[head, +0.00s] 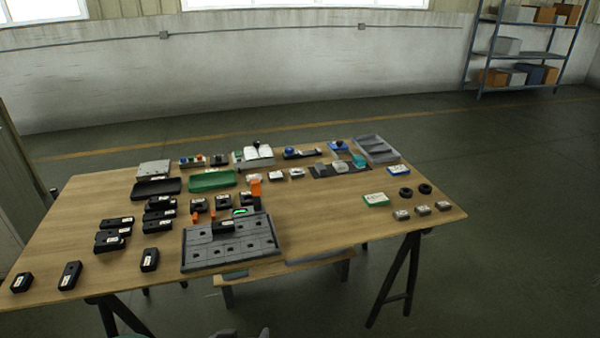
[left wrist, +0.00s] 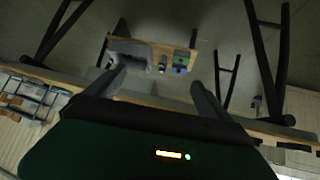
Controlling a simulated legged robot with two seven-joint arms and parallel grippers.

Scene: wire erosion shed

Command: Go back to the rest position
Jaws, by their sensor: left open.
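My left gripper (head: 246,333) shows only as grey tips at the bottom edge of the head view, in front of and below the table's near edge. In the left wrist view its two dark fingers (left wrist: 160,85) are spread apart with nothing between them. The gripper is clear of the table and touches no object that I can see. My right gripper shows in neither view.
A wooden table (head: 320,225) on black trestles holds a grey gridded tray (head: 232,250), several black blocks, a green tray (head: 212,180) and small parts. A low bench (head: 285,272) stands under its near edge. Shelving (head: 525,55) stands far right; the floor right is clear.

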